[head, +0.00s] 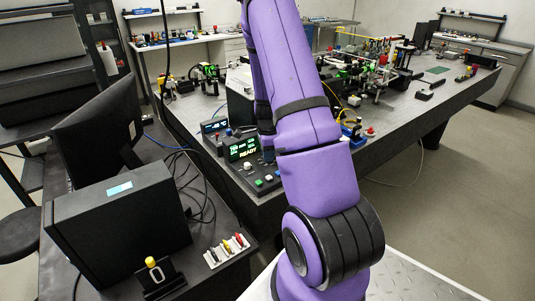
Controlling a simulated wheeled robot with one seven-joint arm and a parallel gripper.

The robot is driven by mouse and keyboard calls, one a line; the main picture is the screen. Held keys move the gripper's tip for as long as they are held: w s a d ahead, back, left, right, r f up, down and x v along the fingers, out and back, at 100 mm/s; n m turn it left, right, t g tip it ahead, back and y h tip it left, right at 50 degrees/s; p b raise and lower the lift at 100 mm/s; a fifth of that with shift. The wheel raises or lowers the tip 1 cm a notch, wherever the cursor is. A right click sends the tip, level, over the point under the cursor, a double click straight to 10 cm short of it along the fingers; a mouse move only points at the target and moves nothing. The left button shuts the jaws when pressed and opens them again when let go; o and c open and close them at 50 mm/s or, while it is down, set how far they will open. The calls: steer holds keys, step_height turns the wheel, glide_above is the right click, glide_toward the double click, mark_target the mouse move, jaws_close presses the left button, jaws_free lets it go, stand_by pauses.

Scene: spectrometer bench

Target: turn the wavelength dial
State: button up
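A dark control panel (247,164) sits on the near left corner of the optical bench, with a lit screen reading READY (241,149) and small coloured buttons along its front.
A black box (118,231) and a dark monitor (97,130) stand on the left desk. A small stand with a yellow top (153,276) and a white rack (227,249) are in front. Optics (370,67) crowd the bench. Floor at right is clear.

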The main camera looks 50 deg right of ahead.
steer(key=shift+n, duration=0.4)
steer(key=n, duration=0.4)
steer(key=shift+n, duration=0.4)
steer(key=n, duration=1)
steer(key=shift+n, duration=0.4)
steer(key=n, duration=0.5)
steer(key=shift+w, duration=0.1)
steer(key=shift+n, duration=0.3)
steer(key=o, duration=0.9)
